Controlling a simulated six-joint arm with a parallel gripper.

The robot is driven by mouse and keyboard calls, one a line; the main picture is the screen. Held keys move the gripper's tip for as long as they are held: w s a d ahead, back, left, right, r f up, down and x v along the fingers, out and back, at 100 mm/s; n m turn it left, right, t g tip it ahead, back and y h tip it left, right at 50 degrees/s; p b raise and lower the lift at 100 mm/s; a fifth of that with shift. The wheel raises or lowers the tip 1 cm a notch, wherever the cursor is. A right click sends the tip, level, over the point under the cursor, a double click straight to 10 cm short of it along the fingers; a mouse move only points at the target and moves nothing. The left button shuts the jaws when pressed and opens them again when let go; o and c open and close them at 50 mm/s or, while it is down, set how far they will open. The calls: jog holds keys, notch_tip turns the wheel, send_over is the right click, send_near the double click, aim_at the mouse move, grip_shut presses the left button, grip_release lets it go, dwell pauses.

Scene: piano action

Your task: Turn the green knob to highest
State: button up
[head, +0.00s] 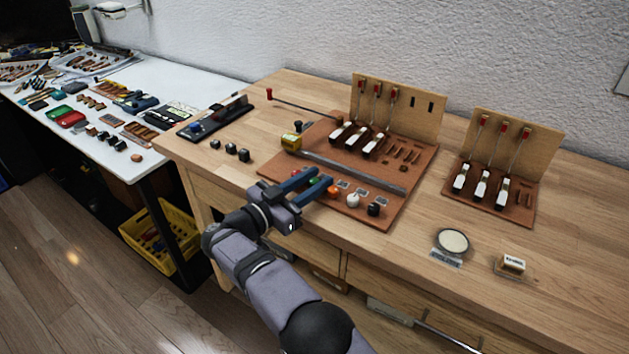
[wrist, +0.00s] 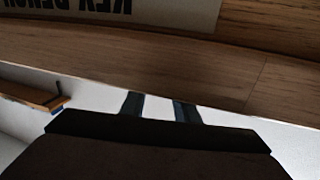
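The green knob (head: 313,181) shows as a small green patch in the head view, mostly hidden by my fingers. It sits in a row of coloured knobs along the front of the reddish-brown board (head: 283,168). My gripper (head: 321,178) is open, its two dark blue fingers apart at the green knob, one on each side of it in this view. I cannot tell whether they touch it. In the wrist view the fingertips (wrist: 160,106) are apart with a pale surface between them, and no green shows. The knob's setting is hidden.
Beside it are a red knob (head: 295,174), an orange knob (head: 333,191), a white knob (head: 353,200) and a black knob (head: 374,209). A long grey bar (head: 350,171) lies behind them. The bench front right holds a round dish (head: 453,241).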

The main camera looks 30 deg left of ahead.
jog(key=shift+s, duration=0.1)
jog(key=shift+b+v, duration=0.35)
jog(key=shift+v, duration=3.25)
